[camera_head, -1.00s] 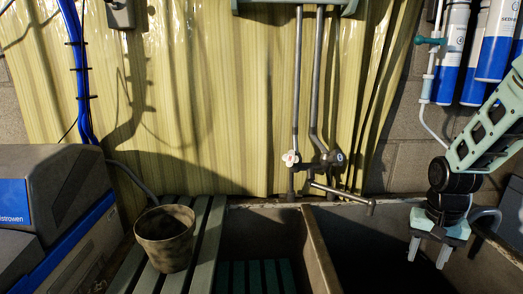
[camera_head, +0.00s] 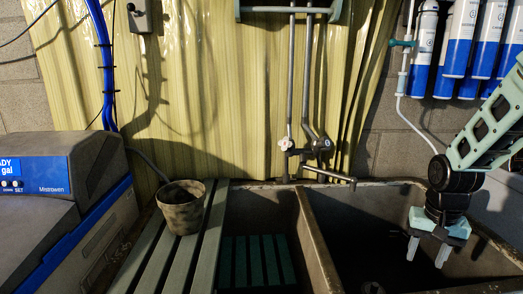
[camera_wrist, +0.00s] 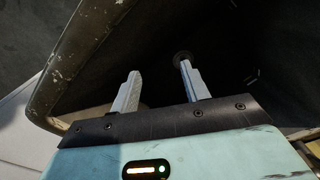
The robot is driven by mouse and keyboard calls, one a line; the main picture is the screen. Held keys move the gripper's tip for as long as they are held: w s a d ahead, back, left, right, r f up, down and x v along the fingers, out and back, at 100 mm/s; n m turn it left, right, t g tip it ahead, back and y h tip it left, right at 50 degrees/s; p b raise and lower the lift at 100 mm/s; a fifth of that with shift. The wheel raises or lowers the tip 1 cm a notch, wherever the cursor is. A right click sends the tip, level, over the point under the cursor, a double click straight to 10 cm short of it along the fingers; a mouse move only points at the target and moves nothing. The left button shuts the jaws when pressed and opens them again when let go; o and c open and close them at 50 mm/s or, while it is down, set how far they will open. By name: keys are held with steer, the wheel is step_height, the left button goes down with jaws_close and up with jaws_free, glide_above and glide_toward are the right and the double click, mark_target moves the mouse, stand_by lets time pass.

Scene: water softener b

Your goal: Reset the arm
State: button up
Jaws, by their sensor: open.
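My gripper (camera_head: 427,249) hangs at the right in the head view, pointing down over the right basin of the sink (camera_head: 365,190). Its two pale fingers are apart with nothing between them. In the wrist view my gripper (camera_wrist: 158,85) also shows open and empty, with the dark basin floor and a round drain (camera_wrist: 182,57) beyond it. The worn rim of the sink (camera_wrist: 62,62) runs along the left of the wrist view. Nothing touches the fingers.
A worn pot (camera_head: 182,208) stands on the slatted board (camera_head: 205,245) at the left. A grey and blue water softener (camera_head: 62,205) fills the far left. A tap (camera_head: 325,176) reaches over the sink. Blue and white filter cylinders (camera_head: 460,40) hang at upper right.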

steer(key=s+a+r+n, duration=0.1)
steer(key=s+r, duration=0.1)
steer(key=s, duration=0.1)
steer(key=s+a+r+n+t, duration=0.1)
steer(key=s+a+n, duration=0.1)
steer(key=s, duration=0.1)
steer(key=s+a+r+n+t, duration=0.1)
steer(key=s+a+r, duration=0.1)
steer(key=s, duration=0.1)
steer(key=shift+s+a+r+n, duration=0.1)
steer(key=shift+s+r+n, duration=0.05)
steer(key=shift+r+n, duration=0.25)
steer(key=s+a+f+n+g+b, duration=0.1)
steer(key=s+a+f+n+b, duration=0.35)
steer(key=s+a, duration=0.35)
steer(key=s+a+f+n+g+b, duration=0.1)
steer(key=s+a+f+n+b, duration=0.4)
steer(key=a, duration=0.6)
step_height(320, 180, up, 18)
steer(key=s+m+p, duration=0.1)
steer(key=p, duration=1.5)
steer(key=shift+d+y, duration=0.25)
steer(key=shift+y, duration=0.05)
steer(key=shift+m, duration=0.25)
